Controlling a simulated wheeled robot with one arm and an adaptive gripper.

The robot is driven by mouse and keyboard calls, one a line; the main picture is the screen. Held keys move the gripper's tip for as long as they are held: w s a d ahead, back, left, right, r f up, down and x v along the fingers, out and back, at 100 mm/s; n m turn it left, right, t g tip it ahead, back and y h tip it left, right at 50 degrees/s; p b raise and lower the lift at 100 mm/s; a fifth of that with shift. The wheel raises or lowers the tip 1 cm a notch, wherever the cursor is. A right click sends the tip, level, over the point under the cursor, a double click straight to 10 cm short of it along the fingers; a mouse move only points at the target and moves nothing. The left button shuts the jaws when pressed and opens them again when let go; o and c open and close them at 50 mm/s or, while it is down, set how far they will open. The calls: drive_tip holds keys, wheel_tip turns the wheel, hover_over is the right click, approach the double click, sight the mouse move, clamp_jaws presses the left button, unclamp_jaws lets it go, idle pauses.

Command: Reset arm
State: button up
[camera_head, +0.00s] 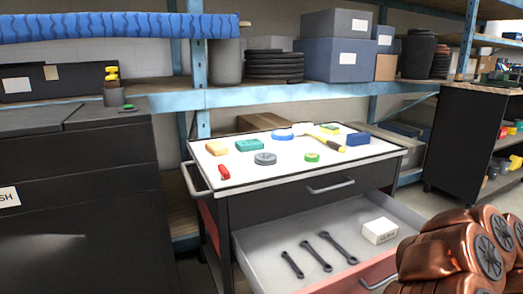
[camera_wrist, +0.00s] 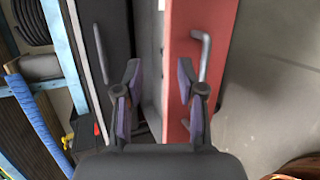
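My gripper (camera_wrist: 157,80) shows in the wrist view with its two fingers apart and nothing between them. It is over the open drawer. The right finger overlaps the red drawer front (camera_wrist: 211,60) and the left finger is near the cabinet's dark front (camera_wrist: 108,25); I cannot tell whether either touches. My gripper is not seen in the head view. The open drawer (camera_head: 263,250) there holds three dark wrenches (camera_head: 313,254) and a white box (camera_head: 379,231).
The white cabinet top (camera_head: 213,172) holds several small items and a yellow-handled hammer (camera_head: 325,137). A dark cabinet (camera_head: 90,190) stands left, shelves behind. Copper-coloured rounded shapes (camera_head: 470,255) fill the lower right. Grey floor (camera_wrist: 275,90) shows clear beyond the drawer front.

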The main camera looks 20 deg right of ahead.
drive_tip(key=w+d+r+m+g+h+p, duration=0.1)
drive_tip(key=w+r+m+g+h+p, duration=0.2)
drive_tip(key=r, duration=0.7)
drive_tip(key=w+d+r+m+h+p, duration=0.2)
drive_tip(key=w+r+h+p, duration=0.15)
drive_tip(key=r+p, duration=0.45)
drive_tip(key=w+a+r+m+g+p, duration=0.1)
drive_tip(key=a+r+m+g+p, duration=0.2)
drive_tip(key=r, duration=0.5)
drive_tip(key=w+a+r+m+g+p, duration=0.1)
drive_tip(key=a+r+m+p, duration=0.3)
drive_tip(key=a+r, duration=0.25)
drive_tip(key=s+a+r+m+g+y+p, duration=0.25)
drive_tip(key=a+p, duration=0.35)
drive_tip(key=a, duration=0.6)
drive_tip(key=s+a+r+m+g+y+p, duration=0.1)
drive_tip(key=s+a+m+y+p, duration=0.3)
drive_tip(key=a, duration=0.8)
drive_tip(key=s+a+r+n+g+y+p, duration=0.1)
drive_tip(key=s+a+p, duration=0.3)
drive_tip(key=a, duration=0.6)
drive_tip(key=s+a+r+n+g+y+p, duration=0.1)
drive_tip(key=s+a+r+g+y+p, duration=0.1)
drive_tip(key=s+a, duration=0.7)
drive_tip(key=a+r+g+p, duration=0.1)
drive_tip(key=p, duration=0.1)
drive_tip(key=shift+a+g+y+p, duration=0.3)
drive_tip(key=shift+a+g+p, duration=0.05)
drive_tip(key=shift+a+p, duration=0.05)
